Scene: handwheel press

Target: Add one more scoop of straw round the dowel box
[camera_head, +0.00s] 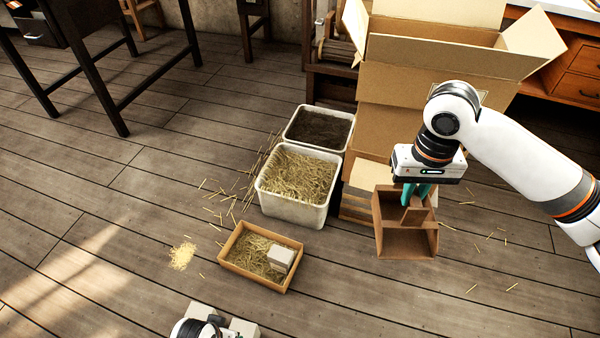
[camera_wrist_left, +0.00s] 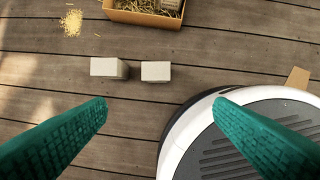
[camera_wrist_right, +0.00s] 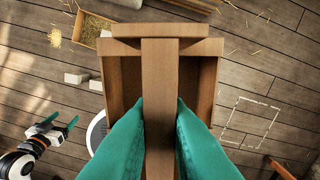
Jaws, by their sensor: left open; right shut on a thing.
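My right gripper (camera_head: 416,194) is shut on the handle of a brown wooden scoop (camera_head: 408,243), held right of the straw bin. The handle (camera_wrist_right: 160,75) lies between its teal fingers in the right wrist view. The scoop's visible inside looks bare. A white bin (camera_head: 290,208) holds straw (camera_head: 298,176). A pale dowel box (camera_head: 281,258) sits in a shallow tray (camera_head: 240,271), toward its right end, with straw beside it. My left gripper (camera_wrist_left: 160,100) is open and empty, low at the front; its fingers are out of the head view.
Two small pale boxes (camera_wrist_left: 104,67) (camera_wrist_left: 156,71) stand on the floor before the tray. A dark-filled bin (camera_head: 320,128) stands behind the straw bin. Tall cardboard boxes (camera_head: 385,125) rise behind the scoop. Loose straw (camera_head: 182,256) lies left of the tray. A pale outline (camera_wrist_right: 247,120) marks the floor.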

